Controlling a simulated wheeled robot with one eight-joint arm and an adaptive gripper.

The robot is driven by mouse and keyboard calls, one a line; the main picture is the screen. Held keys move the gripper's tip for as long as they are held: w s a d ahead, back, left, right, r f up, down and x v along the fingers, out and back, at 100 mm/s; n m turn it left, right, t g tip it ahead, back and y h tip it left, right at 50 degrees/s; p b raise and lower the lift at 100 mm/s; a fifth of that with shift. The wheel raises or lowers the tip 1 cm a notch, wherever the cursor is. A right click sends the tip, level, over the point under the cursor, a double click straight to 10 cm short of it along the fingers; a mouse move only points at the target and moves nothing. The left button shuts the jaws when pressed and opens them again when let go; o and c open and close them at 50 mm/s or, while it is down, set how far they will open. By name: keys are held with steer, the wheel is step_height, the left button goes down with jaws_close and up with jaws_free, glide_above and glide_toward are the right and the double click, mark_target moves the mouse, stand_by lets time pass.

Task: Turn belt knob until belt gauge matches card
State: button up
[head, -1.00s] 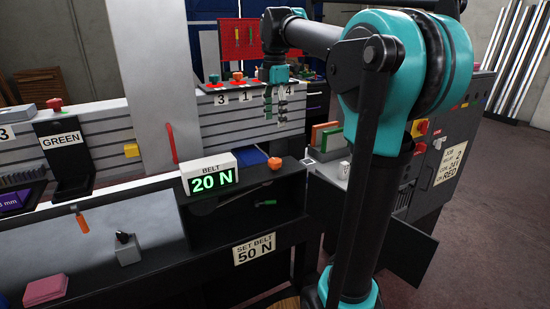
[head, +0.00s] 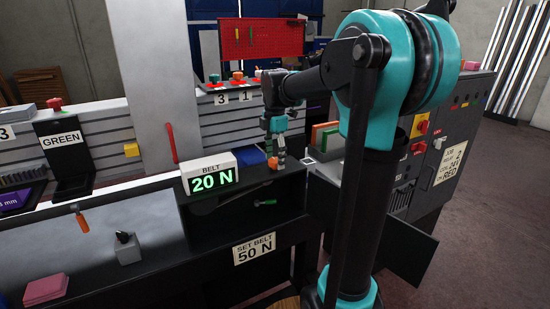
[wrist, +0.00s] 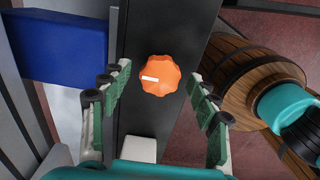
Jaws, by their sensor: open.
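The belt gauge (head: 211,180) is a white box reading 20 N in green digits, on the dark bench. The card (head: 254,248) below it on the bench front reads SET BELT 50 N. The orange belt knob (head: 272,163) is right of the gauge, partly hidden by my gripper (head: 276,160). In the wrist view the knob (wrist: 160,75) is a lobed orange disc with a white mark at its left. My gripper (wrist: 160,88) is open, its green-padded fingers to either side of the knob with gaps, apart from it.
A blue block (wrist: 62,48) lies left of the knob in the wrist view. A wooden barrel (wrist: 250,75) stands on the floor to the right. In the head view, a grey cabinet (head: 450,140) with an open door stands to the right.

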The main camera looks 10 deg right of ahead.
steer(key=c, duration=1.2)
steer(key=shift+o, duration=0.2)
